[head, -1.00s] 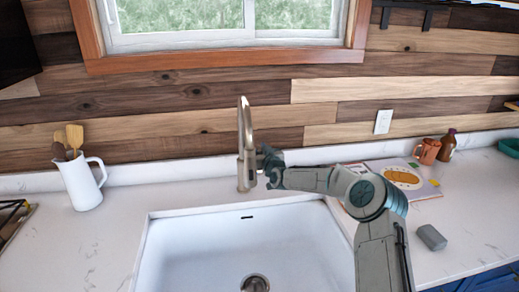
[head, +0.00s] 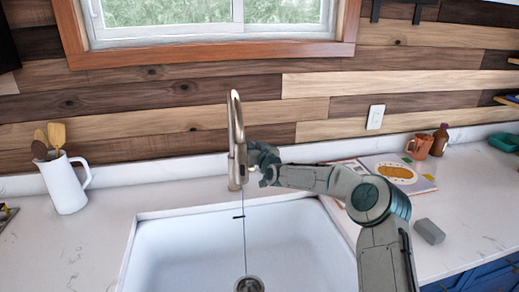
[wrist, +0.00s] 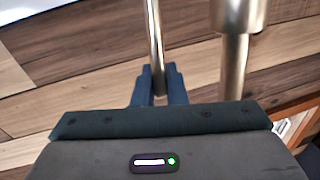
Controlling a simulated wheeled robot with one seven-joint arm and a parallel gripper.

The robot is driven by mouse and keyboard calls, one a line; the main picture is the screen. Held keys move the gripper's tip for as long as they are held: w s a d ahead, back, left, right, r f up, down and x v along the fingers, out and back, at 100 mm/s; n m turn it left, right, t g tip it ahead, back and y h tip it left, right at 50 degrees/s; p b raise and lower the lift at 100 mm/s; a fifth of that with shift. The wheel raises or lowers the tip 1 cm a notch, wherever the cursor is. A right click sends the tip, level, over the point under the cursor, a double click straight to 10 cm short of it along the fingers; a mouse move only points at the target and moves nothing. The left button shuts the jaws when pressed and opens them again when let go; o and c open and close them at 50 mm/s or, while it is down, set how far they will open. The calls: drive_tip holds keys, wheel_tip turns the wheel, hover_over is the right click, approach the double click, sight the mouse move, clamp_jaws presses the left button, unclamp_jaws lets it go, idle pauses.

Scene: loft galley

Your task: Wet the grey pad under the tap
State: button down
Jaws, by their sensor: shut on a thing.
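The grey pad (head: 429,231) lies on the counter to the right of the sink, apart from my gripper. The brushed-metal tap (head: 236,135) stands behind the sink. A thin line of running water (head: 244,240) falls from it toward the drain. My gripper (head: 250,165) is at the right side of the tap. In the wrist view my gripper (wrist: 159,88) is shut on the thin metal tap lever (wrist: 153,40), with the tap's thicker body (wrist: 235,65) just to the right. The fingertips are small and partly hidden in the head view.
The white sink (head: 165,250) is empty apart from the water. A white jug (head: 64,187) with wooden utensils stands at the left. An open book (head: 420,184), an orange mug (head: 420,146) and a brown bottle (head: 440,140) are at the right. Bare counter surrounds the pad.

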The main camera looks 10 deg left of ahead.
drive_tip(key=c, duration=1.5)
unclamp_jaws()
drive_tip(key=shift+s+d, duration=0.1)
drive_tip(key=b+v, duration=0.4)
drive_tip(key=v, duration=0.9)
drive_tip(key=shift+s+d, duration=0.1)
drive_tip(key=shift+s, duration=0.15)
